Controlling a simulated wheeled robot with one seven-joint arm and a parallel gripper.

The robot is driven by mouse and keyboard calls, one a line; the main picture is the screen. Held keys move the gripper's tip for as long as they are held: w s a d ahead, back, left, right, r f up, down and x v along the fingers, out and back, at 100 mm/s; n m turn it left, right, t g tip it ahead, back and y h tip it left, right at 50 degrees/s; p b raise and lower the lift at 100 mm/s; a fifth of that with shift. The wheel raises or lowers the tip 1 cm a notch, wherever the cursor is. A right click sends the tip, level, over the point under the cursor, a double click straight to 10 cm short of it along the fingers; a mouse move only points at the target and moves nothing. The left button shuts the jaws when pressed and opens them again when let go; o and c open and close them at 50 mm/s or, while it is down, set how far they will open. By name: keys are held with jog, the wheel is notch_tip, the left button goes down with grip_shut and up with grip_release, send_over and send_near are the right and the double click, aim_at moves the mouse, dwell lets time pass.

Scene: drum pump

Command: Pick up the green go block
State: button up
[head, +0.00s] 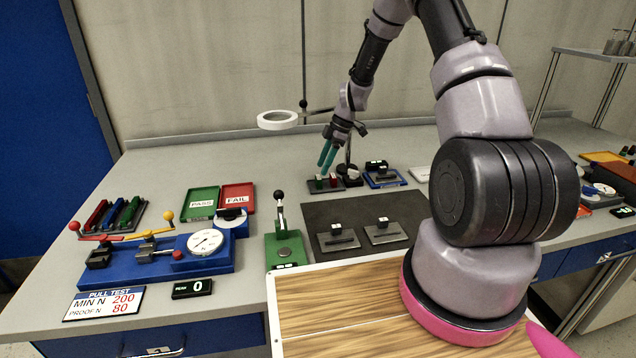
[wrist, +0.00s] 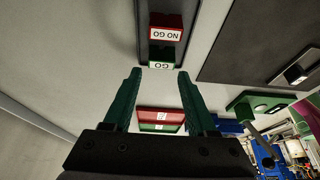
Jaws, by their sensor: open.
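The green GO block (wrist: 161,66) stands at the near end of a dark tray in the wrist view, its white label facing the camera. It also shows small and green in the head view (head: 319,183). The red NO GO block (wrist: 166,27) stands behind it in the same tray (head: 313,189). My gripper (head: 325,167) has teal fingers pointing down above this tray. In the wrist view my gripper (wrist: 159,74) is open and empty, and the GO block appears between and just beyond the fingertips. I cannot tell the exact height gap.
A white ring lamp (head: 278,120) stands left of my arm. A black round item (head: 349,174) and a blue tray (head: 385,180) sit close to the right of the blocks. Green PASS (head: 203,199) and red FAIL (head: 237,195) trays lie left. Bare bench lies behind.

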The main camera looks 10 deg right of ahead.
aim_at(319, 177)
jog(key=shift+x, duration=2.75)
jog(key=shift+s+d, duration=0.1)
jog(key=shift+d, duration=0.1)
grip_shut()
